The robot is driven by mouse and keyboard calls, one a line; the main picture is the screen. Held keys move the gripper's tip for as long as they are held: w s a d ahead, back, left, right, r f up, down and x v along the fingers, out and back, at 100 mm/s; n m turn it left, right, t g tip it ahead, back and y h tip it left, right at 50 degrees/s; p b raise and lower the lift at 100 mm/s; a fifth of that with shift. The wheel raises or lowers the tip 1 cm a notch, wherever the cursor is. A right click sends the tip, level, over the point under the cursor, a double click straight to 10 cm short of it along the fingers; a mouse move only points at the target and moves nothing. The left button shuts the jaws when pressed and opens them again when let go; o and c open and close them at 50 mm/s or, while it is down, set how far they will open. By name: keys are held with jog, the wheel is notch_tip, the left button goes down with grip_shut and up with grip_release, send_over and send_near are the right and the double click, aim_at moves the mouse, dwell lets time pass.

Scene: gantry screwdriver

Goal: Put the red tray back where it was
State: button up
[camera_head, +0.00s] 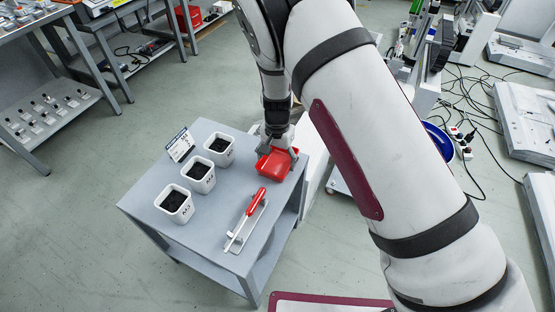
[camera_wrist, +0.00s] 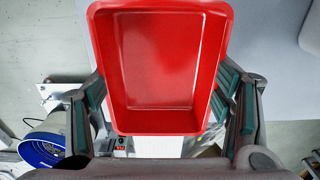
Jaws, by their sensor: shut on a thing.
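The red tray (camera_head: 274,168) is at the back right corner of the small grey table (camera_head: 217,235). In the wrist view the empty red tray (camera_wrist: 165,60) fills the upper middle, with its open inside facing the camera. My gripper (camera_head: 277,148) is shut on the tray. In the wrist view its fingers (camera_wrist: 160,105) press on the tray's two sides. I cannot tell whether the tray touches the tabletop or is held just above it.
Three white pots of dark soil (camera_head: 175,202) stand along the table's left side, with a small sign card (camera_head: 180,145) behind them. A red-handled screwdriver (camera_head: 255,203) lies on a holder at the front right. A blue round thing (camera_head: 438,142) and cables are on the floor at right.

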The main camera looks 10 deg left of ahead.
aim_at(277, 165)
jog(key=o, duration=1.2)
jog(key=shift+f, duration=0.1)
jog(key=shift+o, duration=0.2)
notch_tip(277, 165, up, 12)
jog(key=p, duration=0.3)
jog(key=shift+r, duration=0.2)
